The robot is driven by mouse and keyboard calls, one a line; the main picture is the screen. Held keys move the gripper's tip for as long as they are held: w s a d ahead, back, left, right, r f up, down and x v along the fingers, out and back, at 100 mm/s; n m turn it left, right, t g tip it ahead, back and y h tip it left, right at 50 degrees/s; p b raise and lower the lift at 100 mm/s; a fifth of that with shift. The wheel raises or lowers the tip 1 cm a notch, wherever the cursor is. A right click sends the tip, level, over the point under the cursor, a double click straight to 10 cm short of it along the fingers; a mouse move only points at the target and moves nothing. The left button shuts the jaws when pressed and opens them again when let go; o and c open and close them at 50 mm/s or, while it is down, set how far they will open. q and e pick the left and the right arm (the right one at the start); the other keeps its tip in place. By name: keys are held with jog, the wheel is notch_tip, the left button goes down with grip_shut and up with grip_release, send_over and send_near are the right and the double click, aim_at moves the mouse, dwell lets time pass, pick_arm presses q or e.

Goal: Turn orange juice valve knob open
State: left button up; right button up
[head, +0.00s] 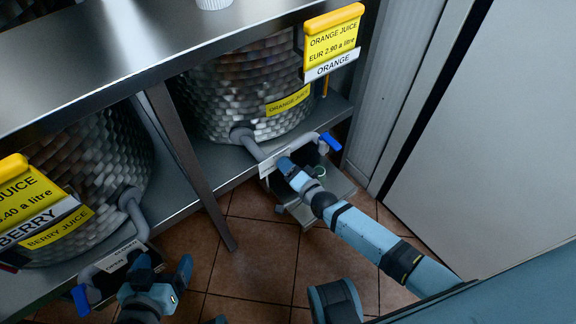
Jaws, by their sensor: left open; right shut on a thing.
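The orange juice vat (240,90) has a grey outlet pipe (250,143) with a label plate (268,166) at its end. The blue valve knob (331,141) sits at the right of this tap. My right gripper (284,166) is just below and left of the knob, by the tap, apart from the knob. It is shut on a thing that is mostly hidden. A small green-rimmed round thing (320,188) shows beside its wrist, under the tap. My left gripper (163,272) is open and empty in front of the berry juice tap.
The berry juice vat (85,165) stands left, with its blue knob (80,299). A metal shelf post (187,160) divides the two vats. A yellow orange juice sign (333,38) overhangs the counter. A pale panel (490,130) bounds the right side. Tiled floor (260,255) is open between.

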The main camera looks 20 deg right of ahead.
jog(key=o, duration=0.9)
pick_arm(q)
jog(key=p, duration=0.2)
jog(key=shift+s+a+f+p, duration=0.1)
jog(key=shift+a+p, duration=0.2)
pick_arm(e)
jog(key=v, duration=1.3)
jog(key=shift+s+d, duration=0.1)
jog(key=shift+s, duration=0.3)
pick_arm(q)
jog(key=shift+d+r, duration=0.1)
jog(key=shift+r, duration=0.2)
